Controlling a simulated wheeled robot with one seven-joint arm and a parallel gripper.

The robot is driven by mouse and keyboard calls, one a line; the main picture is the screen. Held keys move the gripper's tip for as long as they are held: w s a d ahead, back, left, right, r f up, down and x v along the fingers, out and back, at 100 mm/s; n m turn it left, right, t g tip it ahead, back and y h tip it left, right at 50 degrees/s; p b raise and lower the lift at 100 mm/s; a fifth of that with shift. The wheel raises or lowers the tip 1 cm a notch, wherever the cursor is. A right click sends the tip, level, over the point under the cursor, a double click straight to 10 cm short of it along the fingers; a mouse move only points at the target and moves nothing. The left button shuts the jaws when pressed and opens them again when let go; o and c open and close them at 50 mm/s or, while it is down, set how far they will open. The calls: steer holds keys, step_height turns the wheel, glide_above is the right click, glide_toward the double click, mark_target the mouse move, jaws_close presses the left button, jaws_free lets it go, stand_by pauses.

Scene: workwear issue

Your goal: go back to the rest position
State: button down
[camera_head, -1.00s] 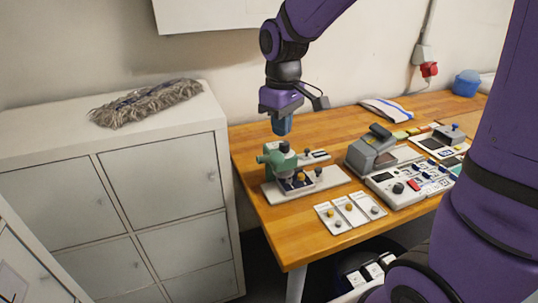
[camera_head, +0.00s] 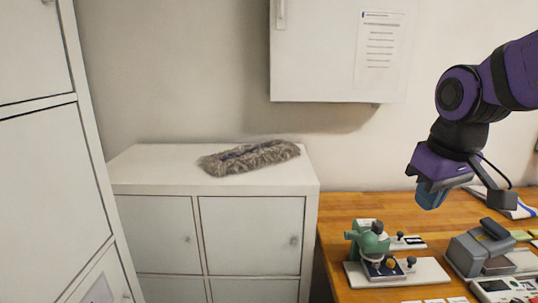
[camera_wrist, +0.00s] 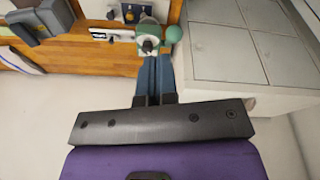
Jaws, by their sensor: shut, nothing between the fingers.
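My gripper (camera_head: 431,197) hangs from the purple arm at the right of the head view, in the air above the wooden table (camera_head: 336,219). Its blue fingers also show in the wrist view (camera_wrist: 155,72), side by side and closed with nothing between them. Below and left of it in the head view, a green press-like device (camera_head: 368,243) stands on a white base plate on the table. The gripper is apart from it. The device also shows beyond the fingertips in the wrist view (camera_wrist: 150,40).
A low white locker (camera_head: 252,235) stands left of the table with a grey mop head (camera_head: 250,157) on top. A wall cabinet (camera_head: 325,60) hangs above. A tall white cabinet (camera_head: 50,170) fills the left edge. A grey device (camera_head: 482,252) and a control panel (camera_head: 505,290) stand on the table.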

steer(key=s+d+r+m+t, duration=0.3)
steer(key=s, duration=0.7)
steer(key=shift+s, duration=0.35)
stand_by(0.3)
